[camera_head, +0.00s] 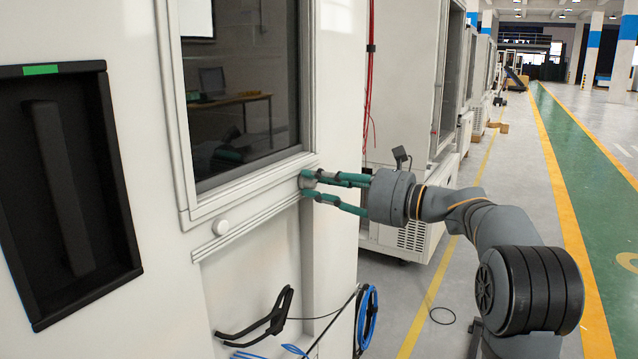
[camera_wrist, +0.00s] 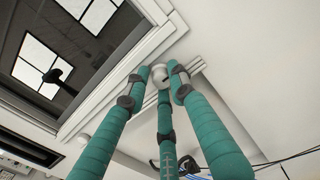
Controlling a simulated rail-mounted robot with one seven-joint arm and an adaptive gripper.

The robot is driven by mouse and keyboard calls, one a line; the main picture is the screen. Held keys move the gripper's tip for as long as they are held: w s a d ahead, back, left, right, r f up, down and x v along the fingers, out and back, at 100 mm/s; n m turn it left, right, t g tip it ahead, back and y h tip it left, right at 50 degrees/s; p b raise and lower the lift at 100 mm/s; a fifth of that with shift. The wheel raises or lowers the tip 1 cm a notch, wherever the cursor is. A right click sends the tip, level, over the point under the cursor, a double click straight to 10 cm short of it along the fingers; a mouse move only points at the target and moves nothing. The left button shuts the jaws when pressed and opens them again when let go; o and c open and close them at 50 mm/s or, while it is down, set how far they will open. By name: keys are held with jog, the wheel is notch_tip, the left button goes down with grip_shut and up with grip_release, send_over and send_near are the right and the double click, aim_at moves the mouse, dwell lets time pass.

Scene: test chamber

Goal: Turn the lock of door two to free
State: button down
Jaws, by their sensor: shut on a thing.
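My gripper (camera_head: 310,186) reaches from the right to the white frame under the dark window (camera_head: 245,85). Its teal fingers are closed around a small round pale lock knob (camera_wrist: 159,72), which shows between the fingertips in the wrist view, with a small dark mark on its face. In the head view the fingers mostly hide this knob. A second round white knob (camera_head: 221,227) sits on the same frame further left, free of my gripper. I cannot read any door number.
A black recessed panel with a handle (camera_head: 62,185) and a green label is at the left. A black bracket (camera_head: 262,318) and blue cables (camera_head: 367,318) hang below the frame. The marked floor at the right is open.

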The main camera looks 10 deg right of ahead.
jog(key=shift+r+n+b, duration=0.15)
jog(key=shift+n+b, duration=0.15)
jog(key=n+b, duration=0.7)
jog(key=n, duration=0.1)
jog(key=shift+n, duration=0.4)
jog(key=n+b, duration=0.1)
jog(key=n, duration=0.1)
jog(key=n+b, duration=0.2)
jog(key=shift+s+a+f, duration=0.1)
jog(key=shift+a+f, duration=0.05)
jog(key=shift+f, duration=0.05)
jog(key=shift+n+b, duration=1.1)
jog(key=shift+n, duration=1.2)
jog(key=shift+f, duration=0.15)
jog(key=c, duration=1.5)
grip_release()
